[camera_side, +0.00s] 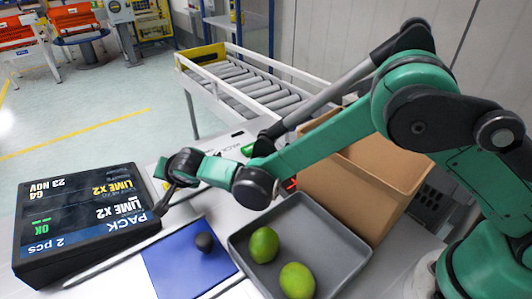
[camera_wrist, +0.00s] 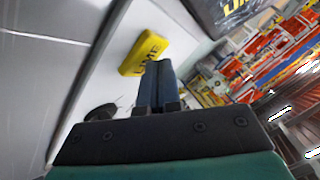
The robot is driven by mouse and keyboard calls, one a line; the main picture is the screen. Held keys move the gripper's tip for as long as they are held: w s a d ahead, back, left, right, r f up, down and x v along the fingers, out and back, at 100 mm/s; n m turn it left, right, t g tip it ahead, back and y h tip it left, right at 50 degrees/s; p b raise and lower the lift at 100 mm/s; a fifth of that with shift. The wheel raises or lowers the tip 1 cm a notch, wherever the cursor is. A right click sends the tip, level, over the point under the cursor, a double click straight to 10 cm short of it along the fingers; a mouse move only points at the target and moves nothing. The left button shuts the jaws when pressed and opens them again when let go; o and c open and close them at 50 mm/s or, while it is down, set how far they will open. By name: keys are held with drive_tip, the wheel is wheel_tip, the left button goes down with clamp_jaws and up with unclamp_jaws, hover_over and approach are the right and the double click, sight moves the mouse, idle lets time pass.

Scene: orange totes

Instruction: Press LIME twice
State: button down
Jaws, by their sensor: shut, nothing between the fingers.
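A yellow block with dark lettering that looks like LIME (camera_wrist: 145,52) lies on the pale surface in the wrist view. My gripper (camera_wrist: 158,66) is shut and empty, its dark fingertips showing right beside the block's lower right end; I cannot tell whether they touch it. In the side view my gripper (camera_side: 161,208) points down near the right edge of a black display (camera_side: 75,222). The display reads upside down, with PACK, LIME x2, 2 pcs and a green OK.
A grey tray (camera_side: 340,240) holds two green limes (camera_side: 264,245). A tan bin (camera_side: 375,195) stands behind the tray. A roller conveyor (camera_side: 250,85) stands at the back.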

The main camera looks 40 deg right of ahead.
drive_tip(key=shift+r, duration=0.1)
idle(0.3)
drive_tip(key=shift+r, duration=0.8)
drive_tip(key=shift+r, duration=0.1)
drive_tip(key=shift+r, duration=2.4)
